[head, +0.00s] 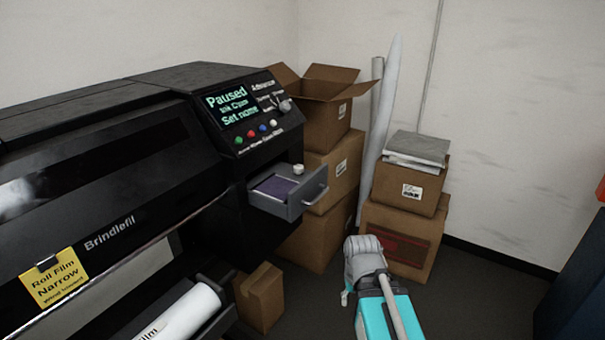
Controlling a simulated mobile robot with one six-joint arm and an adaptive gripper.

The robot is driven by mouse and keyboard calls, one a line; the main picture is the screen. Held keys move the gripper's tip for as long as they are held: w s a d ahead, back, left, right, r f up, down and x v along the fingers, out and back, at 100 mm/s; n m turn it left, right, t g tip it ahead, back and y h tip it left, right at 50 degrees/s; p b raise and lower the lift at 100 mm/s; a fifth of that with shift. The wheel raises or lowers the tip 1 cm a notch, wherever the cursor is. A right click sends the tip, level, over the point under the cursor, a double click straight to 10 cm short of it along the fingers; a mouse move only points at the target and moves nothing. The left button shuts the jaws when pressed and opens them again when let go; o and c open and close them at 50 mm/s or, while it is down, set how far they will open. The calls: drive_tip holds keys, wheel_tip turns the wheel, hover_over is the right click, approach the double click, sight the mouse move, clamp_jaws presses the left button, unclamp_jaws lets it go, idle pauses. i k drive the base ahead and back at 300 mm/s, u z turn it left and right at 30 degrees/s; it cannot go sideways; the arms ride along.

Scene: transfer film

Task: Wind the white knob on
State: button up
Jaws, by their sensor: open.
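A small white knob (298,169) shows at the back right of the open grey drawer (290,207) in the black printer's right end. A grey dial (285,106) sits higher, on the printer's control panel. My gripper (362,244) is at the lower middle right, to the right of and below the drawer, apart from the printer. It is seen from behind, and its fingertips are mostly hidden by its own body. It appears open, with nothing visible in it.
The panel screen (232,105) reads "Paused", with several coloured buttons below. A white film roll (178,314) sits at lower left. Stacked cartons (329,172) stand behind the drawer, more (405,222) behind my gripper. Floor at right is clear.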

sight(297, 169)
drive_tip(key=k, duration=1.35)
drive_tip(key=z, duration=0.45)
drive_tip(key=i, duration=2.2)
drive_tip(key=u, duration=0.55)
